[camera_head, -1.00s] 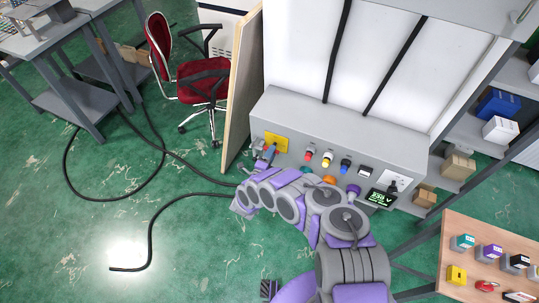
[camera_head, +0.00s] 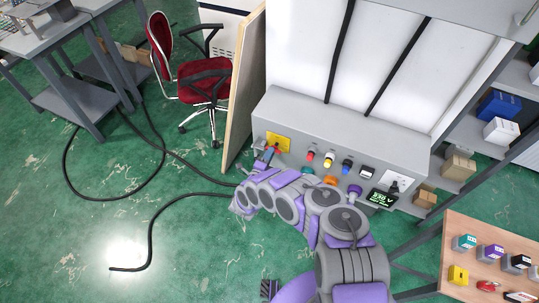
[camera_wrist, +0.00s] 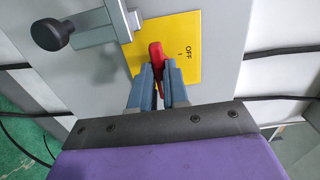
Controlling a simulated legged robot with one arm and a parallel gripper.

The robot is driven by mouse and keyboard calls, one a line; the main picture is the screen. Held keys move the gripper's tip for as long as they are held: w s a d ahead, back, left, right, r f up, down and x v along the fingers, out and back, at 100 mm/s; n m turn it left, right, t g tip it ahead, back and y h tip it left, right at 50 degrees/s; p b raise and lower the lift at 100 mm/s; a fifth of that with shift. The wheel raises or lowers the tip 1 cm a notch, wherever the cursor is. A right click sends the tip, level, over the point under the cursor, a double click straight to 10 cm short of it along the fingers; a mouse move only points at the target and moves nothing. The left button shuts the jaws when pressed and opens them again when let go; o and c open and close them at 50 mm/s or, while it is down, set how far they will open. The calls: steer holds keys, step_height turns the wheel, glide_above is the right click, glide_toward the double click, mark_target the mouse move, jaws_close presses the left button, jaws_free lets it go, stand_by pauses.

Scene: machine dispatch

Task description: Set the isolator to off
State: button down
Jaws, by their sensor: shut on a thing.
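The isolator is a red handle (camera_wrist: 156,54) on a yellow plate (camera_wrist: 185,38) marked "OFF" and "I". The handle sits slightly tilted in the wrist view, beside the printed marks. My gripper (camera_wrist: 159,80) is shut on the red handle, with a blue-grey finger on either side of it. In the head view the yellow plate (camera_head: 284,142) is at the left end of the grey control panel (camera_head: 350,128), and my gripper (camera_head: 268,155) reaches it from below. The handle is mostly hidden there by the gripper.
A grey latch with a black knob (camera_wrist: 50,32) stands close left of the plate in the wrist view. Red, yellow and blue connectors (camera_head: 328,162) and a small green-text display (camera_head: 382,198) are to the right. A board (camera_head: 243,90) stands left.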

steer(key=shift+d+f+n, duration=0.2)
steer(key=shift+d+n, duration=0.2)
steer(key=shift+d, duration=0.05)
steer(key=shift+w+r+n+p, duration=0.1)
steer(key=shift+n+p, duration=0.35)
steer(key=shift+n, duration=3.75)
steer(key=shift+r+n+p, duration=0.1)
steer(key=shift+n+p, duration=0.3)
steer(key=shift+n, duration=3.8)
steer(key=c, duration=1.1)
jaws_free()
steer(key=shift+n, duration=0.3)
steer(key=shift+a, duration=0.15)
